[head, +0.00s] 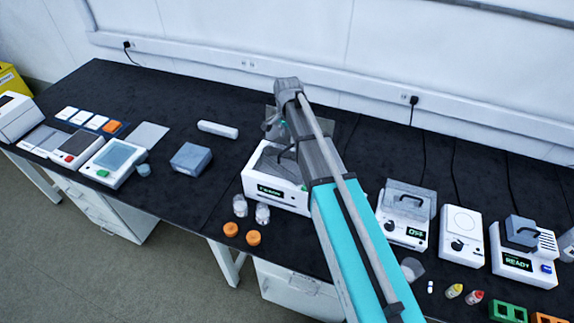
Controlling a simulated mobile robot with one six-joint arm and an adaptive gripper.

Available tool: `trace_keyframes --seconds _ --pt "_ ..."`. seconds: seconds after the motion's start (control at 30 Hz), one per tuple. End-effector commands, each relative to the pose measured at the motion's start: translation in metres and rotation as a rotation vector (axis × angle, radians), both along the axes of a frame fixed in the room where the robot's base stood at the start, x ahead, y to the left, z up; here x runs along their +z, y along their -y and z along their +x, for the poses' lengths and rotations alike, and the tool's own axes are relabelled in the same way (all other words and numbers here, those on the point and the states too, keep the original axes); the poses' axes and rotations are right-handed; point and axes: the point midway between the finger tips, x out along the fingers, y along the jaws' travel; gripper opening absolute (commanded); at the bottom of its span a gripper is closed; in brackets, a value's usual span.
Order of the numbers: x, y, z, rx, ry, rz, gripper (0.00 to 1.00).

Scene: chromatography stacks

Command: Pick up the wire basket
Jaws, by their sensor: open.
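I cannot make out the wire basket for certain. A white bench device (262,188) with a green-lit display stands in the middle of the bench. A dark grey shape (270,162) with a thin curved line at its upper edge sits in its top; I cannot tell whether this is the basket. My arm crosses the device's right side and hides part of it. My gripper (270,130) is small in view, open, above the back of the device, and no held object shows.
Two clear jars (263,213) and two orange caps (253,238) stand in front of the device. A grey-blue box (191,159) and a white bar (218,129) lie to its left. More devices (461,235) and small bottles (475,297) crowd the right. The wall is close behind.

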Motion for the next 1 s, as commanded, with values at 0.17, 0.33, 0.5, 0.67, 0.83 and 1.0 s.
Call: trace_keyframes --seconds 0.17,0.33,0.5,0.67,0.83,1.0 --pt "-0.013 0.0 0.0 0.0 0.0 0.0 0.56" --pt "-0.015 0.0 0.0 0.0 0.0 0.0 0.56" --pt "-0.014 0.0 0.0 0.001 0.0 0.0 0.56" --pt "-0.014 0.0 0.0 0.001 0.0 0.0 0.56" --pt "-0.02 0.0 0.0 0.001 0.0 0.0 0.56" --pt "-0.032 0.001 0.0 0.001 0.0 0.0 0.56"
